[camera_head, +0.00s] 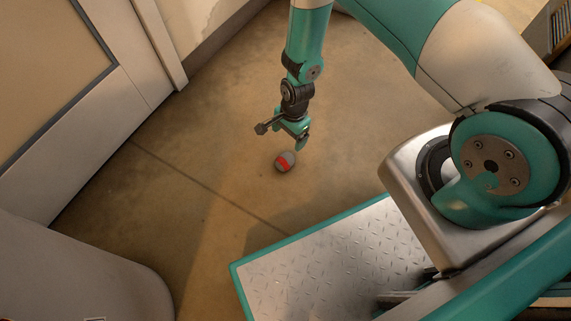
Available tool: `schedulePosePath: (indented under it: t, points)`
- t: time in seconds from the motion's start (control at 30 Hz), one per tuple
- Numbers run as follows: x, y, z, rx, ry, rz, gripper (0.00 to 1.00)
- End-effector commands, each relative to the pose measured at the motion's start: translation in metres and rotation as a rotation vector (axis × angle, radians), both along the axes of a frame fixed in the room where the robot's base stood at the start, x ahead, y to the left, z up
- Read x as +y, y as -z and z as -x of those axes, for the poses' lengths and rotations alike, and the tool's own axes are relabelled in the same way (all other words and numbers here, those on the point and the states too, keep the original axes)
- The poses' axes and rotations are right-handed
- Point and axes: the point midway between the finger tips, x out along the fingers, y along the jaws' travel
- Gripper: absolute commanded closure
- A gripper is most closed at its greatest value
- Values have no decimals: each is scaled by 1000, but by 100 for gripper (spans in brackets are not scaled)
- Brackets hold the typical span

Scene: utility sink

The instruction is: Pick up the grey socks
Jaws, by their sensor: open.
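The grey socks (285,161) show as a small rounded grey bundle with a red-orange patch. They lie on the brown floor near the middle of the camera_head view. My gripper (284,138) hangs just above and behind the bundle, pointing down. Its jaws are open with nothing visible between them. One finger ends close to the bundle's upper right side; I cannot tell whether it touches.
A pale door or cabinet front (60,80) stands at the left. A grey rounded object (80,270) fills the lower left corner. Bare floor (200,130) with a dark seam surrounds the bundle. A shelf edge (550,35) shows at the top right.

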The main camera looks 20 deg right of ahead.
Motion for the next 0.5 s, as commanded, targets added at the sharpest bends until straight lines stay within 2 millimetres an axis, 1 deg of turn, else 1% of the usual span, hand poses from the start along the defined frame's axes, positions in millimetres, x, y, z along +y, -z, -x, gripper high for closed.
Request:
schedulePosePath:
  t: [0.03,0.2,0.33,0.4,0.5]
  points:
    - [2,20,2,2,-1,0,12]
    - [7,59,4,3,-3,-1,12]
    - [11,82,5,3,-3,-1,12]
    - [12,90,5,1,-3,-2,12]
    - [13,95,5,1,-3,-2,12]
